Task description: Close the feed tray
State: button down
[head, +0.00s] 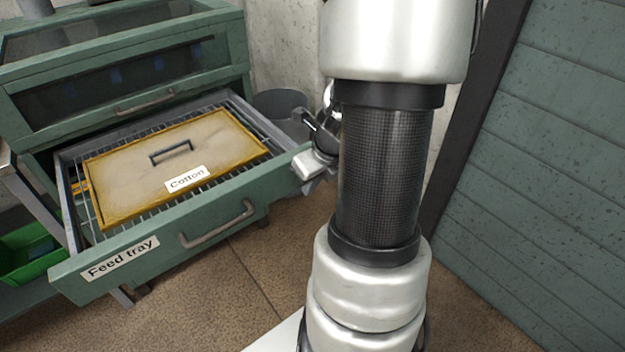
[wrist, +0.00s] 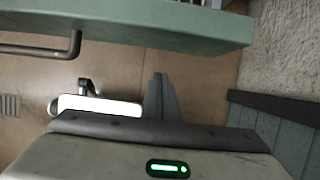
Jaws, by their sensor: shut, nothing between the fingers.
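The feed tray (head: 155,262) is a green drawer pulled out from a green cabinet. Its front carries a "Feed tray" label and a metal handle (head: 218,226). A yellow-framed panel marked "Cotton" (head: 140,172) lies on its wire rack. My gripper (head: 318,180) is at the right end of the tray front, partly hidden by my arm. In the wrist view my gripper's closed fingers (wrist: 161,92) point toward the green tray front (wrist: 165,22), with a visible gap in the picture. The handle (wrist: 40,50) shows at the left there. My gripper is shut and empty.
The green cabinet (head: 120,70) has a closed glass-fronted section above the tray. A grey bin (head: 278,104) stands behind the tray by the concrete wall. A green crate (head: 28,252) is at the left. A green plank panel (head: 545,170) fills the right. Brown floor lies below the tray.

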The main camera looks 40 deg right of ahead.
jog(key=shift+w+f, duration=0.2)
jog(key=shift+w, duration=0.9)
jog(key=shift+w+f, duration=0.15)
jog(key=shift+w, duration=0.9)
jog(key=shift+w+p, duration=0.1)
jog(key=shift+p, duration=0.2)
